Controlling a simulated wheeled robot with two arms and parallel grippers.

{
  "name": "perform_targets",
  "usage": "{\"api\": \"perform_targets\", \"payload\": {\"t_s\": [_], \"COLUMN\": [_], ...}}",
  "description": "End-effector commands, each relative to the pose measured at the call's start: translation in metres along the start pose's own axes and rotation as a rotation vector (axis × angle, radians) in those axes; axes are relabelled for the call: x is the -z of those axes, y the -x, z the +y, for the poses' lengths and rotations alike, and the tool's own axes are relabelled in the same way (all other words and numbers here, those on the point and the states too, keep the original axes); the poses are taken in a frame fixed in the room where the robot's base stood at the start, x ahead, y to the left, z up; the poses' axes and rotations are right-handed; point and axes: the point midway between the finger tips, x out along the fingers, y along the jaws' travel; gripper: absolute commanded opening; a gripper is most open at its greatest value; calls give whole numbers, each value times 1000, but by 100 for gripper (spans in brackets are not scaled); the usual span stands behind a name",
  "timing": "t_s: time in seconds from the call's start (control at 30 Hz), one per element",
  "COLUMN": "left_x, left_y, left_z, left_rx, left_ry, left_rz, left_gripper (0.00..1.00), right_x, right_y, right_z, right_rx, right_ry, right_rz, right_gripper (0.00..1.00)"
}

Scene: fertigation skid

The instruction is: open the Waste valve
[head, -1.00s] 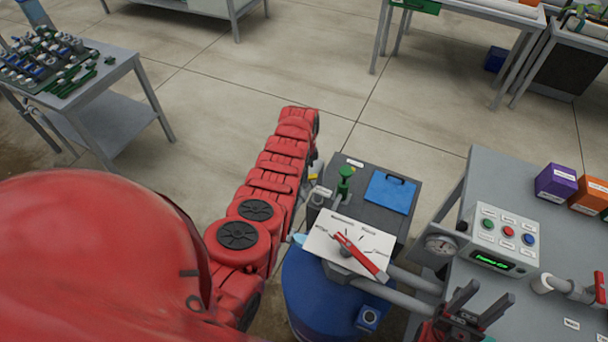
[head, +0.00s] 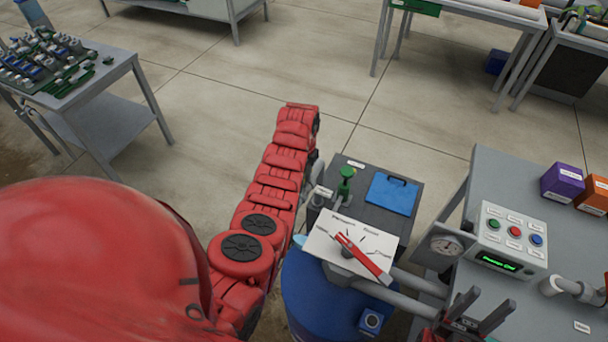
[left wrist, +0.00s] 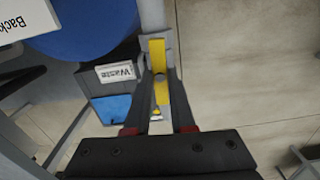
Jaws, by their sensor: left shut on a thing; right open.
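The Waste valve's yellow lever (left wrist: 158,62) shows in the left wrist view, on a grey pipe fitting beside the white Waste label (left wrist: 116,72). My left gripper (left wrist: 160,88) is shut on this lever, its two dark fingers on either side of it. The lever runs roughly in line with the grey pipe above it in that view. In the head view my red left arm hides the left fingers and the lever. My right gripper (head: 492,298) is open and empty at the lower right of the head view, beside the grey bench.
A blue drum (head: 318,300) carries a white dial plate (head: 322,246) with a red handle (head: 362,258). The control box (head: 508,240) sits on the right bench.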

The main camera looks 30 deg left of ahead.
Motion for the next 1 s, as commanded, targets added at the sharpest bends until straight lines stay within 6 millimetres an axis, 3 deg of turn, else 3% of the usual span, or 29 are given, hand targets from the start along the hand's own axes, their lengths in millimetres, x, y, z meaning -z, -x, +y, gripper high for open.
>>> {"api": "perform_targets", "payload": {"t_s": [0.77, 0.8, 0.93, 1.0], "left_x": [-1, -1, -1, -1], "left_y": [0, 0, 0, 0], "left_z": [0, 0, 0, 0], "left_rx": [-1, -1, 0, 0], "left_ry": [105, 104, 104, 104], "left_rz": [-2, -2, -2, -2], "left_gripper": [0, 28, 52, 52], "right_x": [-1, -1, -1, -1], "right_y": [4, 4, 4, 4], "right_z": [0, 0, 0, 0], "right_rx": [0, 0, 0, 0], "right_ry": [0, 0, 0, 0], "right_rz": [0, 0, 0, 0], "right_gripper": [50, 50, 50, 50]}}
